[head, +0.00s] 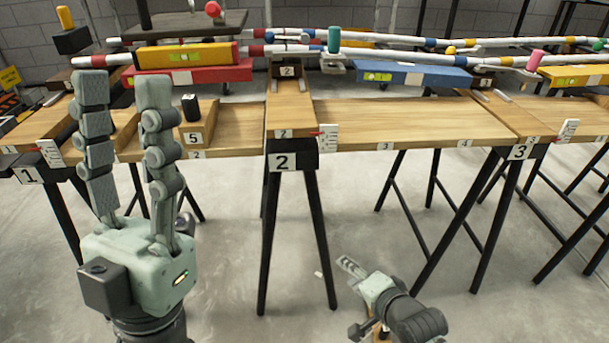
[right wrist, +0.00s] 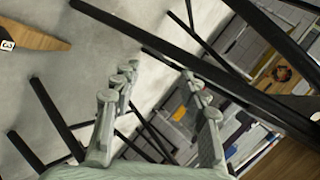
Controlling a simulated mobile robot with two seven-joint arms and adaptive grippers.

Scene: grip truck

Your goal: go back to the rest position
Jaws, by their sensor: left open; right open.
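My left gripper (head: 123,85) is at the left of the head view, fingers pointing up and spread apart, with nothing between them. It stands in front of the wooden bench near the block marked 5 and hides part of the bench behind it. My right gripper (head: 350,267) is low in the head view, right of the middle, below the bench top and in front of the trestle legs. In the right wrist view its two fingers (right wrist: 160,75) are spread apart and empty, with floor and black legs behind them.
A long wooden bench (head: 400,125) on black trestles with number plates spans the view. On it are a yellow level (head: 190,56), a blue block (head: 410,75), striped poles (head: 420,60) and a small black piece (head: 190,107) on the block marked 5 (head: 196,132). Grey floor (head: 230,230) is open in front.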

